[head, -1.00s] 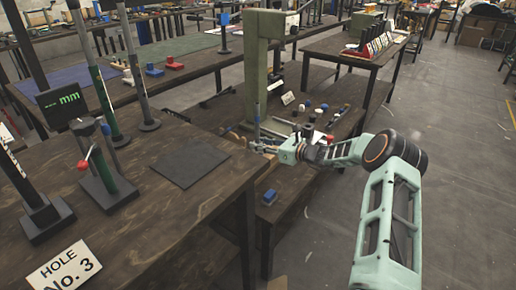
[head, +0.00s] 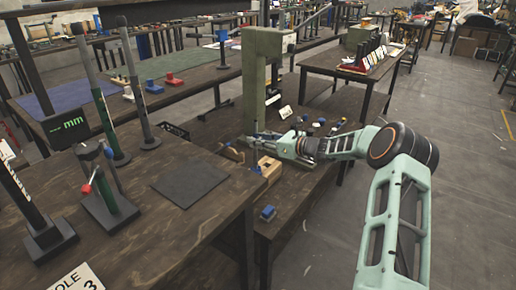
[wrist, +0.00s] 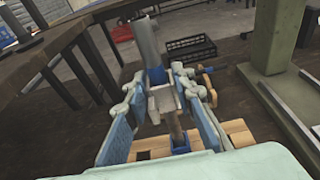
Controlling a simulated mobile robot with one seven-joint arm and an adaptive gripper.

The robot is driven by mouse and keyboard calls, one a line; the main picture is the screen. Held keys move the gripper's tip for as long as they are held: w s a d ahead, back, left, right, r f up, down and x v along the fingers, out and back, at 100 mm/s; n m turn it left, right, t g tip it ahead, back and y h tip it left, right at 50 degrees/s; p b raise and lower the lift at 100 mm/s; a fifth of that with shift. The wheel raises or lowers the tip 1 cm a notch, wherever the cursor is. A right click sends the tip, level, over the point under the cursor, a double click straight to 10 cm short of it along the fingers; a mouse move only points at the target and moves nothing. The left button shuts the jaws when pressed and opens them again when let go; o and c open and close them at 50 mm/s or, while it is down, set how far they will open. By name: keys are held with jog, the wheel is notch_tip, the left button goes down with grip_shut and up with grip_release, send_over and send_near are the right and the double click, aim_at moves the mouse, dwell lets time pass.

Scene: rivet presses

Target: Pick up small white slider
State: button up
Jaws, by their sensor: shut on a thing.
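A small white slider (wrist: 163,98) shows between the fingers of my gripper in the wrist view. My gripper (wrist: 166,104) is shut on it. A wooden block (wrist: 232,136) lies below the fingers, with a brown peg (wrist: 175,128) and a blue piece in front of it. In the head view my gripper (head: 262,139) is at the foot of the green press (head: 262,75), above and behind the wooden block (head: 269,168). The slider is too small to make out in the head view.
A black crate (wrist: 191,50) stands beyond the fingers. The green press column (wrist: 275,35) is close on the right in the wrist view. A blue block (head: 268,212) sits at the low bench's front edge. Small knobs (head: 318,123) lie right of the press. Open floor is at the right.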

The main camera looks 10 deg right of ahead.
notch_tip(320, 180, up, 18)
jog(key=p, duration=0.4)
jog(key=shift+r+p, duration=0.2)
jog(key=shift+p, duration=0.1)
jog(key=shift+d, duration=0.1)
